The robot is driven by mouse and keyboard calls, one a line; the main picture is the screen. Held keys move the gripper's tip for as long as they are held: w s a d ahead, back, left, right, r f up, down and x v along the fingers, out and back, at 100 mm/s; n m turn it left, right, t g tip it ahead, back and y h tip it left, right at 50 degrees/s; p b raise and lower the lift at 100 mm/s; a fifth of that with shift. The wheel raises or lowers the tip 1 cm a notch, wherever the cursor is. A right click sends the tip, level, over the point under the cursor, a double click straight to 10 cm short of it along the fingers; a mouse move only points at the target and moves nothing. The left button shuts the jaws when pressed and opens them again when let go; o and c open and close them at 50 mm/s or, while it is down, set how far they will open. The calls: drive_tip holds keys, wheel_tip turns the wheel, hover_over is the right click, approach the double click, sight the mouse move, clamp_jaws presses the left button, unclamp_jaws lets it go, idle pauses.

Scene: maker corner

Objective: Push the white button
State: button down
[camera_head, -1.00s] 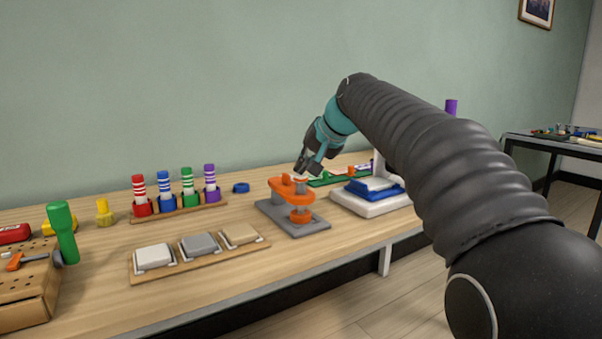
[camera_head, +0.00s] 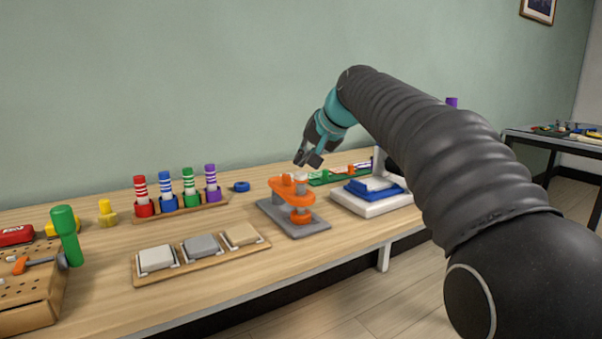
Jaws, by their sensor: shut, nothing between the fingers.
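The white button (camera_head: 157,258) is the leftmost of three square buttons on a wooden strip (camera_head: 200,269) near the table's front. A grey button (camera_head: 202,246) is in the middle and a tan button (camera_head: 241,234) is at the right. Nothing touches the white button. My gripper (camera_head: 307,160) is shut and empty. It hangs in the air above the orange and grey device, to the right of and well above the buttons.
The orange device on a grey base (camera_head: 293,208) stands under my gripper. A rack of coloured cylinders (camera_head: 181,203) stands behind the buttons. A blue and white device (camera_head: 372,197) stands at right.

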sight(304, 174)
wheel_tip(304, 174, up, 2)
drive_tip(key=shift+r+p, duration=0.25)
drive_tip(key=shift+p, duration=0.8)
drive_tip(key=shift+r+p, duration=0.3)
drive_tip(key=shift+r, duration=0.9)
drive_tip(key=shift+s+d, duration=0.1)
drive_tip(key=s+d+f+h, duration=0.2)
drive_tip(key=s+d+f, duration=0.35)
drive_tip(key=s, duration=0.45)
drive_tip(key=s+d+f+h, duration=0.2)
drive_tip(key=s+d+f, duration=0.2)
drive_tip(key=s+d, duration=0.45)
drive_tip(key=s+d+f+h, duration=0.1)
drive_tip(key=s+d+f, duration=0.1)
drive_tip(key=s+f, duration=0.6)
drive_tip(key=s+d+f+n+g+h, duration=0.1)
drive_tip(key=s+d+f, duration=0.1)
drive_tip(key=s+f, duration=0.6)
drive_tip(key=s, duration=0.2)
drive_tip(key=shift+s+d+f, duration=0.25)
drive_tip(key=shift+s+d, duration=0.1)
